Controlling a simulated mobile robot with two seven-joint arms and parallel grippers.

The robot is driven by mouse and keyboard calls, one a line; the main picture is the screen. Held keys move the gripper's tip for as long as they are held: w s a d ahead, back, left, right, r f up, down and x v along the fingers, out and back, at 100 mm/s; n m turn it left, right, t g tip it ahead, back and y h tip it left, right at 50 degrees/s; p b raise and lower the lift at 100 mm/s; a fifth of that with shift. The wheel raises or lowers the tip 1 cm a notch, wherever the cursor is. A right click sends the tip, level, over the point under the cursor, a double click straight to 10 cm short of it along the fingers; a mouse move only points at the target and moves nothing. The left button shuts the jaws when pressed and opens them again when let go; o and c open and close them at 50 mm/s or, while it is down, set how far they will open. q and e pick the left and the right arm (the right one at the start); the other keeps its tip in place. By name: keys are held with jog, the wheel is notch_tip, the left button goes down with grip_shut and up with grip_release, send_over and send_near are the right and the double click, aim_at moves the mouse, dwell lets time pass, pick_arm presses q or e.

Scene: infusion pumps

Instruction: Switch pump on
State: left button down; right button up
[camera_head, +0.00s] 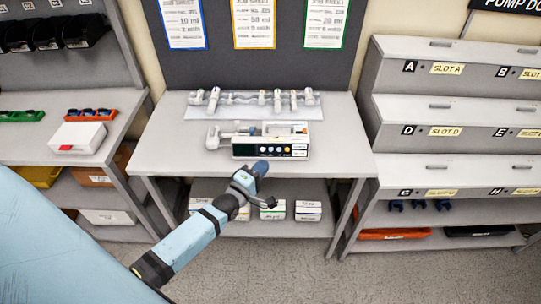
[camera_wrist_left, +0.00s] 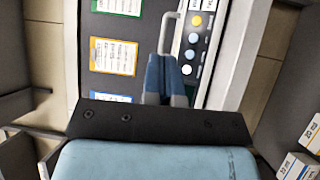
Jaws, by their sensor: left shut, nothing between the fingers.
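The pump (camera_head: 298,131) is a white unit with a dark front panel, on the middle table near its front edge. The panel shows a small green display and a row of round buttons. In the left wrist view the pump's panel (camera_wrist_left: 207,37) is turned sideways, with yellow, white and blue buttons in a line. My left gripper (camera_head: 261,166) is just in front of and below the panel. Its blue fingers (camera_wrist_left: 167,60) are closed together and empty, their tips close to the panel's edge. I cannot tell whether they touch it. My right gripper is out of view.
A light tray with a row of clamp-like parts (camera_head: 263,98) lies behind the pump. Job sheets (camera_head: 253,24) hang on the dark back board. White boxes (camera_head: 307,210) stand on the shelf below. Labelled slot shelving (camera_head: 455,108) stands right, another bench (camera_head: 110,103) left.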

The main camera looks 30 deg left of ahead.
aim_at(263, 149)
pick_arm(q)
jog(key=shift+w+a, duration=0.1)
jog(key=shift+w, duration=0.05)
jog(key=shift+f, duration=0.1)
jog(key=w+a+f+b, duration=0.1)
jog(key=b, duration=0.1)
jog(key=w+a+f+b, duration=0.1)
jog(key=w, duration=0.1)
jog(key=w+a+f+b, duration=0.1)
jog(key=w+b, duration=0.1)
jog(key=shift+w+a+f+b, duration=0.1)
jog(key=shift+w+a+b, duration=0.1)
jog(key=shift+b, duration=0.1)
jog(key=shift+w+a+f+b, duration=0.2)
jog(key=shift+w+a+b, duration=0.15)
jog(key=shift+w, duration=0.25)
dwell(0.6)
dwell(0.8)
